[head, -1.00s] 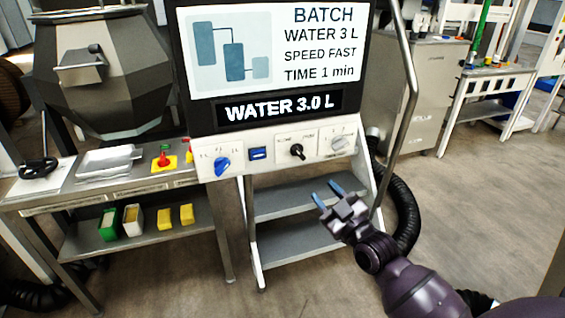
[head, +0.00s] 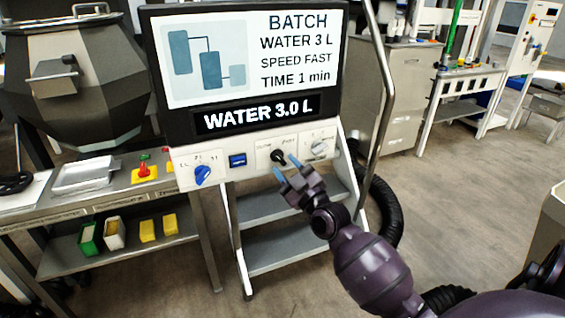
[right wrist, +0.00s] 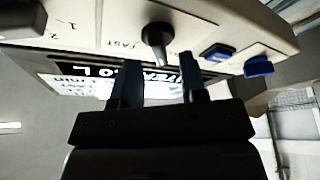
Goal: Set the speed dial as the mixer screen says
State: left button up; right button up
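The mixer screen (head: 250,58) in the head view reads BATCH, WATER 3 L, SPEED FAST, TIME 1 min. A strip below reads WATER 3.0 L. The black speed dial (head: 278,155) sits on the white control panel, with small labels above it; the right one reads FAST. I cannot tell exactly where its pointer stands. My right gripper (head: 286,168) is open and empty just in front of the dial. In the right wrist view the dial (right wrist: 157,40) lies beyond and between the spread fingers (right wrist: 158,82), apparently untouched. My left gripper is not in view.
A metal handrail (head: 385,95) rises right of the screen. A side table (head: 100,203) holds a red emergency button (head: 144,170). Open floor lies right.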

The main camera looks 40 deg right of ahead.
jog(key=shift+x, duration=0.8)
jog(key=shift+w, duration=0.2)
grip_shut()
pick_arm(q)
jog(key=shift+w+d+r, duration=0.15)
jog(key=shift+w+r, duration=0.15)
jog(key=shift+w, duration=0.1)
